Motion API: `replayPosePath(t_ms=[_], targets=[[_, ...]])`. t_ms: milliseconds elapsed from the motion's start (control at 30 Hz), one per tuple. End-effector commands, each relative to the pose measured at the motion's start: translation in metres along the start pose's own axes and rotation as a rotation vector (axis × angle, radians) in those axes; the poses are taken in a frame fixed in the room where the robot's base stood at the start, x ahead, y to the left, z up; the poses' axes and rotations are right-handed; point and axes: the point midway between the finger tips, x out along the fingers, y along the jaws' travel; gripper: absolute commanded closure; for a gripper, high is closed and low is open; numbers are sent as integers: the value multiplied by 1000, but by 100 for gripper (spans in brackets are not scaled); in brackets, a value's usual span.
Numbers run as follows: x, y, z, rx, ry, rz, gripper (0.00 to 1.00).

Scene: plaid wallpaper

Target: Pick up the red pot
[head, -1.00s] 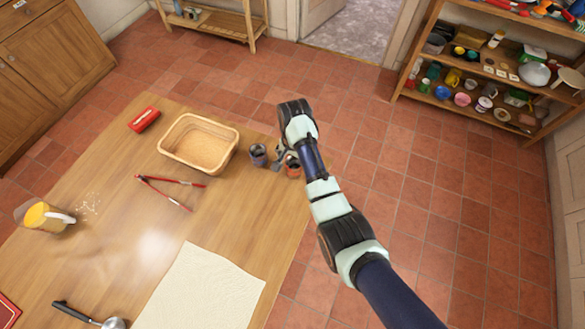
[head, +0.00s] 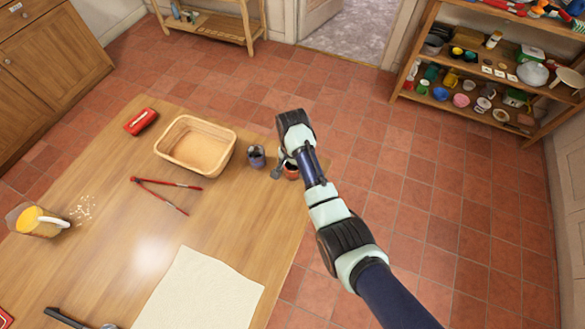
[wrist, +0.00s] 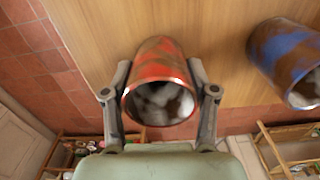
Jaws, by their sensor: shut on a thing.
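The red pot (wrist: 160,66) is a small, worn red and brown cylinder with pale lumps inside. It sits between the two fingers of my gripper (wrist: 160,92) in the wrist view, and the fingers are shut on its sides. In the head view the pot (head: 291,172) shows partly at the table's right edge, under my arm. My gripper (head: 279,165) is beside it there, and my arm hides part of both. I cannot tell whether the pot is clear of the table.
A blue pot (head: 257,157) stands close on the left; it also shows in the wrist view (wrist: 284,58).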

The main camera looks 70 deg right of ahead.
Motion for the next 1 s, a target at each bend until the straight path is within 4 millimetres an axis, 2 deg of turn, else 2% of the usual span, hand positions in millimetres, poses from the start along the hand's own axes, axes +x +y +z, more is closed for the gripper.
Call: replayPosePath(t_ms=[167, 267, 367, 567, 600, 700, 833, 1000], targets=[[-8, 0, 0, 0, 1, -1, 81], [-22, -1, -1, 0, 2, -2, 81], [-47, -1, -1, 0, 3, -4, 81], [-120, -1, -1, 0, 4, -4, 81], [-137, -1, -1, 0, 4, -4, 81], [-170, 0, 0, 0, 0, 0, 81], [-191, 0, 0, 0, 0, 0, 81], [-201, 0, 0, 0, 0, 0, 81]])
